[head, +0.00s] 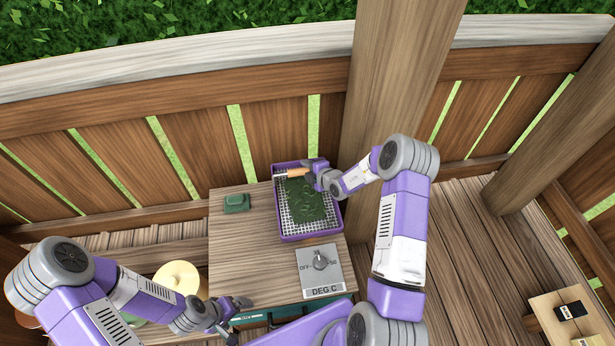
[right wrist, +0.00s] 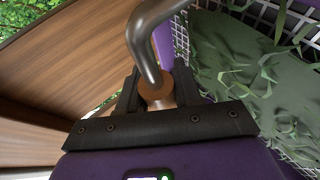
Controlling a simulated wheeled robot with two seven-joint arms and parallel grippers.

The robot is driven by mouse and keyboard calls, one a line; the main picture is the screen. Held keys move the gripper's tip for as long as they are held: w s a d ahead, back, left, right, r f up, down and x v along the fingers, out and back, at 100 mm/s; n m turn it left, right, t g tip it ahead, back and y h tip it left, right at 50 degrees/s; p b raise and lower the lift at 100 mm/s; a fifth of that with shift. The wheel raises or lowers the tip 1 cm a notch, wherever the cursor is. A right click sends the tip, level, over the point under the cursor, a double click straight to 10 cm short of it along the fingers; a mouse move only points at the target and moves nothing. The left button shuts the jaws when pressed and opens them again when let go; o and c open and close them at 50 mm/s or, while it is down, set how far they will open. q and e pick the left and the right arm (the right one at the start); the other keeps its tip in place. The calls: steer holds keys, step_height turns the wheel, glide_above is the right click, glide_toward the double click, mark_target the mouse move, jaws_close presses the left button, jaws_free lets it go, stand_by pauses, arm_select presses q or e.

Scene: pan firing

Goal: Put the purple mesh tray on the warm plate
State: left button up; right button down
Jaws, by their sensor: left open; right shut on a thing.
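The purple mesh tray (head: 283,228) lies at the back right of the wooden table, with dark green leaves (head: 305,200) on its mesh. No separate warm plate surface shows; I cannot tell whether one is under the tray. A grey dial panel (head: 309,261) marked OFF and DEG C is in front of it. My right gripper (head: 310,174) is at the tray's far end, shut on a bent metal rod with a brown collar; the rod shows in the right wrist view (right wrist: 146,45). A light brown handle (head: 297,173) lies beside the gripper. My left gripper (head: 236,305) is open and empty at the table's front left.
A small dark green object (head: 236,203) sits at the table's back left. A pale yellow round thing (head: 178,279) is left of the table. A wooden post (head: 385,90) and fence stand close behind. A small wooden stand (head: 570,318) is at lower right. The table's left middle is clear.

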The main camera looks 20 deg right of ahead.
mark_target(305, 192)
step_height(305, 192, down, 4)
steer(key=shift+r+b, duration=0.1)
steer(key=shift+b, duration=0.65)
steer(key=shift+w+f, duration=0.2)
steer(key=shift+r, duration=0.15)
steer(key=c, duration=0.8)
jaws_free()
